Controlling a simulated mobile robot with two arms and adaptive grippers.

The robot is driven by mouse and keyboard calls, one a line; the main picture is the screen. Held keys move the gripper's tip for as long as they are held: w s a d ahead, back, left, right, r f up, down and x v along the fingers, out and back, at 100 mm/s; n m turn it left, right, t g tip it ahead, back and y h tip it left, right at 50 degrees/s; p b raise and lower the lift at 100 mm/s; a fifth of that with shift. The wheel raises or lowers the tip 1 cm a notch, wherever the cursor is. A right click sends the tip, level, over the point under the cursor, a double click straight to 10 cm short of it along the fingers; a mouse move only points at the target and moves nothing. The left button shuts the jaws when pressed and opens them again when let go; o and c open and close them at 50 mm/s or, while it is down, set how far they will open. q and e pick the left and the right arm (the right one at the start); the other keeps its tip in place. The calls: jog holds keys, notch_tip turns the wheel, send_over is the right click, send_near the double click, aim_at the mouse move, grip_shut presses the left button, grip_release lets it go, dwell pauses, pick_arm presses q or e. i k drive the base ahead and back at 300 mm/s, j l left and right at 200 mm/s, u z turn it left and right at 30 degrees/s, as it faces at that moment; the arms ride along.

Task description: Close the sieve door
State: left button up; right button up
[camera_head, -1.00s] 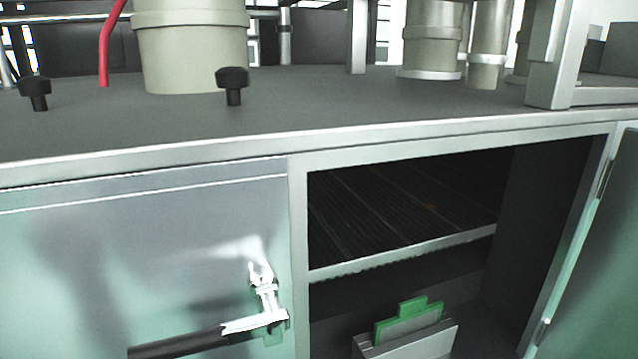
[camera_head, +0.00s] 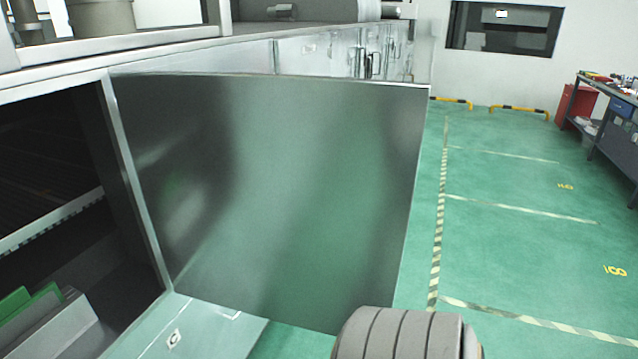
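The sieve door (camera_head: 275,190) is a grey metal panel that stands wide open, swung out to the right on its left-hand hinge edge. The cabinet opening (camera_head: 60,190) to its left is dark inside, with a shelf (camera_head: 50,222) across it and a green and grey part (camera_head: 40,315) at the bottom. A grey ribbed cylindrical part, which looks like my own arm, shows at the bottom just below the door's lower right corner. Neither gripper's fingers are in view.
The machine's top (camera_head: 200,45) runs along above the door. Green floor with striped lines (camera_head: 437,230) lies open to the right. A workbench (camera_head: 610,130) and a red cabinet (camera_head: 577,105) stand at the far right, with yellow-black barriers (camera_head: 520,110) by the wall.

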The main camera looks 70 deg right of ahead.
aim_at(285, 198)
jog(key=k+l+u, duration=0.1)
jog(key=k+l, duration=0.2)
jog(key=l, duration=0.25)
jog(key=k+l+u, duration=0.1)
jog(key=k+l, duration=0.25)
jog(key=l, duration=0.15)
jog(key=k+l+u, duration=0.15)
jog(key=k+l, duration=0.2)
jog(key=l, duration=0.1)
